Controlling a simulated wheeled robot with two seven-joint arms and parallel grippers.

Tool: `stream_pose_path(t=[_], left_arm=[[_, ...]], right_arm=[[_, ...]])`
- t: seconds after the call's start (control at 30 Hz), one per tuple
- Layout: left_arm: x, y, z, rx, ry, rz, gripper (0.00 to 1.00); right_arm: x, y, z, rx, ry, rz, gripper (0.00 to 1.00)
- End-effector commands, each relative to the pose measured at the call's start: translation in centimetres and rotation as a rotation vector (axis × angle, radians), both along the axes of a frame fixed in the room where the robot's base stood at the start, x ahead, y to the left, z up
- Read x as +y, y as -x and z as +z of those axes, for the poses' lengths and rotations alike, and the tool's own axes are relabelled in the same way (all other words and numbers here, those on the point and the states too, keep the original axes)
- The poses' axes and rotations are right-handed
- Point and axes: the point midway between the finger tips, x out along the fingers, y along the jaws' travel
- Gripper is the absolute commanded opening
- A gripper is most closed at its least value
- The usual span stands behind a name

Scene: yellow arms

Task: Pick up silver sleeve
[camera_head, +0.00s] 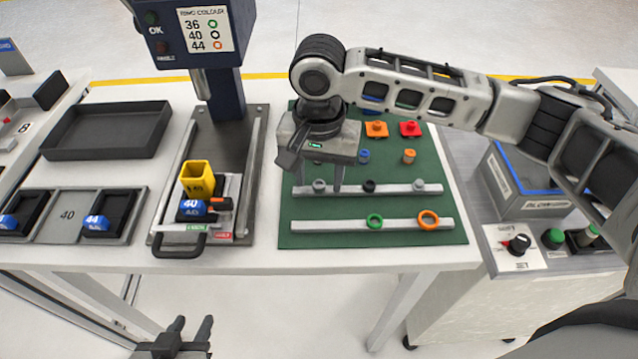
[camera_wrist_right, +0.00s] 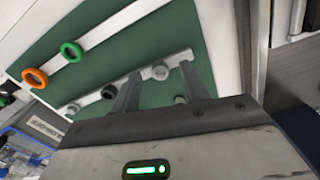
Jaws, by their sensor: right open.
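A small grey cylinder, apparently the silver sleeve (camera_wrist_right: 180,99), shows between the finger lines of my right gripper (camera_wrist_right: 161,82) in the right wrist view. In the head view it is mostly hidden under that gripper (camera_head: 322,185). My right gripper is open and points down over the left part of the green mat (camera_head: 300,238). I cannot tell whether its fingers touch the sleeve. A blue sleeve (camera_head: 363,156) and a bronze sleeve (camera_head: 409,156) stand to its right. My left gripper (camera_head: 191,325) is open and empty, low in front of the table.
The near rails carry grey (camera_head: 320,185), black (camera_head: 369,186), green (camera_head: 375,220) and orange (camera_head: 428,218) rings. Orange (camera_head: 376,129) and red (camera_head: 410,128) blocks lie behind. A press with a yellow part (camera_head: 198,179) stands left. A dark tray (camera_head: 107,130) is empty.

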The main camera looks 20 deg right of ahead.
Motion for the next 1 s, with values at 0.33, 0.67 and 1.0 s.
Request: stream_pose_path(t=[0.33, 0.67, 1.0], left_arm=[[0.0, -0.1, 0.1, -0.003, 0.000, 0.000, 0.36], [0.0, 0.0, 0.1, -0.003, 0.000, 0.000, 0.36], [0.0, 0.1, 0.0, 0.000, 0.000, 0.000, 0.36]], right_arm=[[0.0, 0.0, -0.5, -0.001, 0.000, 0.000, 0.34], [0.0, 0.0, -0.5, -0.001, 0.000, -0.001, 0.00], [0.0, -0.1, 1.1, -0.003, -0.002, -0.001, 0.00]])
